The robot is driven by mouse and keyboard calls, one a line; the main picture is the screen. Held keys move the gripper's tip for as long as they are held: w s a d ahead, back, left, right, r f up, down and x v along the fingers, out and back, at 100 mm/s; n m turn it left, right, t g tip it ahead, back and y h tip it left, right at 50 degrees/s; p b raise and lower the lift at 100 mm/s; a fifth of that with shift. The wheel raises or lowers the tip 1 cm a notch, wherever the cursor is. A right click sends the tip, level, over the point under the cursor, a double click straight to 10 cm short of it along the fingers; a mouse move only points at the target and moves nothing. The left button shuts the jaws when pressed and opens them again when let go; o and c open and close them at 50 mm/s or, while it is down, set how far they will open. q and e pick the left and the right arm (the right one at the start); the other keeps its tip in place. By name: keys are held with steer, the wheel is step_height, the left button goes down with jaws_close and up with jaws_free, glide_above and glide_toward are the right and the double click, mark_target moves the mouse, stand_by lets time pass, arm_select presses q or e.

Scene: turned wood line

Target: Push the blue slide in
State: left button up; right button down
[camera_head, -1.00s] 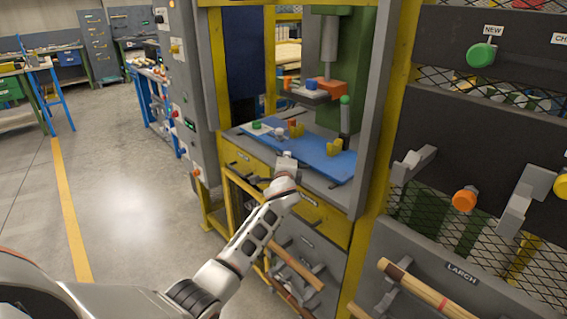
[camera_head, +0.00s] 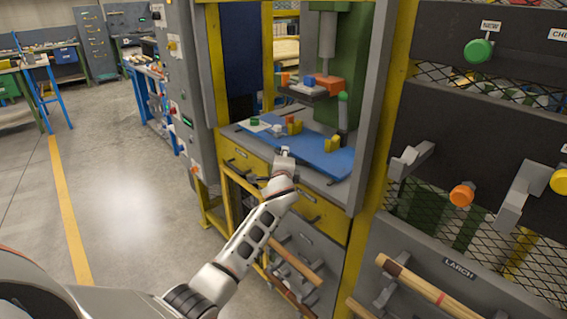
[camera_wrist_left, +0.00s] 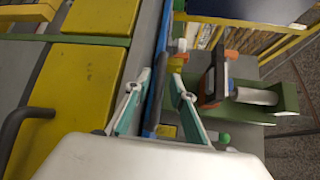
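The blue slide (camera_head: 312,152) is a flat blue plate on the bed of the green press, its near edge sticking out toward me. Yellow blocks (camera_head: 332,143) and small coloured pieces sit on it. My left gripper (camera_head: 284,151) is at the slide's near edge. In the left wrist view, its two teal fingers (camera_wrist_left: 160,100) stand apart, and the slide shows edge-on as a thin blue strip (camera_wrist_left: 160,75) between them. A dark bar lies there too. I cannot tell whether the fingers touch the slide. My right gripper is in neither view.
The press's yellow posts (camera_head: 214,65) flank the opening. An orange block (camera_head: 328,86) hangs under the press ram above the slide. A yellow drawer front (camera_head: 244,156) is below the slide. A dark rack with coloured knobs (camera_head: 480,50) stands at the right. The floor at left is clear.

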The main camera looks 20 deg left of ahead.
arm_select(q)
steer(key=v, duration=0.6)
steer(key=shift+s, duration=0.25)
steer(key=shift+d+r, duration=0.1)
steer(key=shift+d, duration=0.05)
